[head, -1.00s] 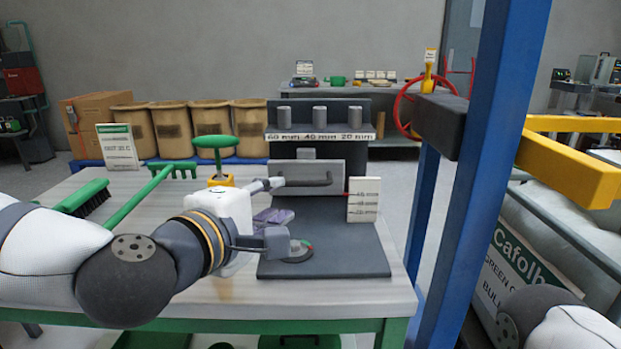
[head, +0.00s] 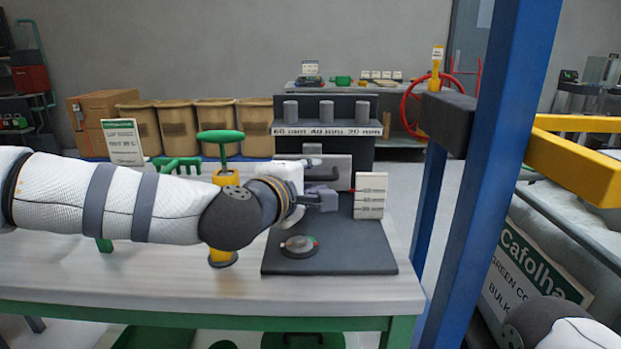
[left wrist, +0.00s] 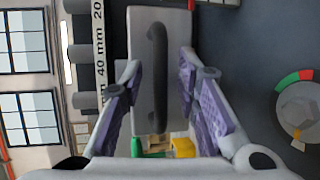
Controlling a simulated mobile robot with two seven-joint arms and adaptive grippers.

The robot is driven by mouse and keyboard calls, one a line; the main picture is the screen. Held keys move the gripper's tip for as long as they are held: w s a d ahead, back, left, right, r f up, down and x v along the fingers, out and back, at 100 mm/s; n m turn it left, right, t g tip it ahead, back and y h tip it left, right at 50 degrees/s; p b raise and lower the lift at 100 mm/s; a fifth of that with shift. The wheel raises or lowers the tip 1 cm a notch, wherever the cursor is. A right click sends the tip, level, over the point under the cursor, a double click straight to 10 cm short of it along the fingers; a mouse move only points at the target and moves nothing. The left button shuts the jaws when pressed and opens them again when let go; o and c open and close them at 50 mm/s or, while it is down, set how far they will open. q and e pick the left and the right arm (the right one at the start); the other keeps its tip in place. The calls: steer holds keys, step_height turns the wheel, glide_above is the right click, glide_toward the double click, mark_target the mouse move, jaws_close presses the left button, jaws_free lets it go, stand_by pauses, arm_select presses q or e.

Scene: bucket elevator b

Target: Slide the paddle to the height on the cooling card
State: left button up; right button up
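The paddle (head: 338,165) is a grey upright plate with a dark bar handle, at the back of a dark base plate (head: 345,250). The left wrist view shows the paddle (left wrist: 142,60) with its handle (left wrist: 157,80) lengthwise between my fingers. My left gripper (left wrist: 160,66) is open, with a purple-padded finger on either side of the handle; I cannot tell whether they touch the paddle. In the head view my left gripper (head: 322,196) partly hides the paddle. A white card (head: 123,142) with a green header stands at left; its small print is unreadable. My right gripper is out of view.
A dark rack (head: 360,107) labelled 60, 40 and 20 mm holds grey cylinders behind. A round dial (head: 299,245) lies on the base plate. A green-handled yellow post (head: 223,257) stands left. A blue column (head: 478,200) rises right.

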arm_select(q)
jaws_close()
steer(key=shift+r, duration=0.15)
steer(key=shift+f, duration=0.2)
steer(key=shift+o, duration=0.8)
jaws_free()
steer(key=v, duration=1.2)
